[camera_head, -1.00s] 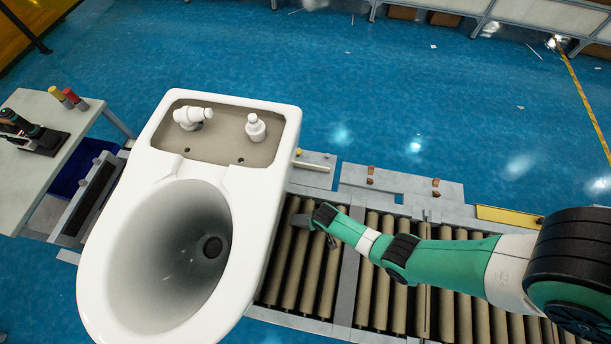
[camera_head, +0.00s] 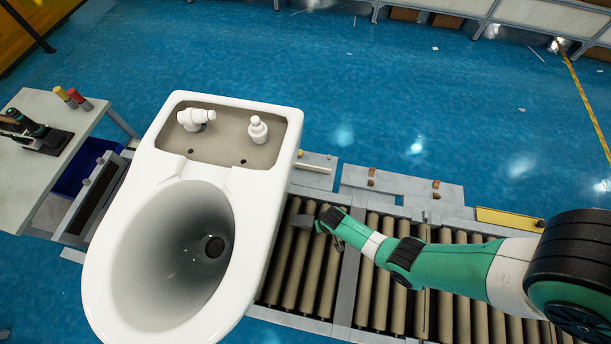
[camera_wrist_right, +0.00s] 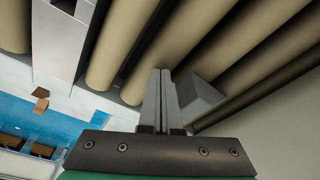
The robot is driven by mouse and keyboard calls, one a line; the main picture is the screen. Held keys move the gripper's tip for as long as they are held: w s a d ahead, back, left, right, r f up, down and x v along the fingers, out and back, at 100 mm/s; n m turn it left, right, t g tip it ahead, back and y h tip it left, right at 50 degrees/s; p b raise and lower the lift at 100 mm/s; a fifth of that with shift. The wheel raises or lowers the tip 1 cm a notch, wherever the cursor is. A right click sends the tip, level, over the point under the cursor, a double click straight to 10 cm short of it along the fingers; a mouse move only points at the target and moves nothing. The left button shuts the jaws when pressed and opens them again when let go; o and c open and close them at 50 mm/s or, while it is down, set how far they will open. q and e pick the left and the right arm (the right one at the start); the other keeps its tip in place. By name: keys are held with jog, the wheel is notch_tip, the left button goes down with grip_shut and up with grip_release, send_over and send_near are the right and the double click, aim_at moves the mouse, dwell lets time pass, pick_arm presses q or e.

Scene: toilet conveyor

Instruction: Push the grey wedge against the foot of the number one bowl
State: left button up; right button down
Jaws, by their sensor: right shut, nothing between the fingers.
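The white toilet bowl (camera_head: 252,205) stands large on the left of the head view, over the roller conveyor. I see no number on it, and its foot is hidden from above. My right gripper (camera_head: 304,221) is low over the rollers, just right of the bowl. In the right wrist view its two fingers (camera_wrist_right: 160,98) are shut together with nothing between them. The grey wedge (camera_wrist_right: 200,97) lies on the rollers right beside the fingers, on the bowl's side. Whether they touch is unclear. A pale surface (camera_wrist_right: 272,140), likely the bowl, is farther right. My left gripper is out of view.
The conveyor rollers (camera_head: 388,300) run right from the bowl, with a grey cross rail (camera_head: 345,290) between them. Grey side plates (camera_head: 405,187) line the far edge. A bench (camera_head: 50,110) with tools stands left. Blue floor lies open behind.

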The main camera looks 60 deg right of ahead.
jog(key=w+d+p+v, duration=0.1)
jog(key=p+v, duration=0.7)
jog(key=shift+r, duration=0.6)
jog(key=shift+w+d+p, duration=0.1)
jog(key=shift+w+p, duration=0.05)
jog(key=shift+p, duration=0.15)
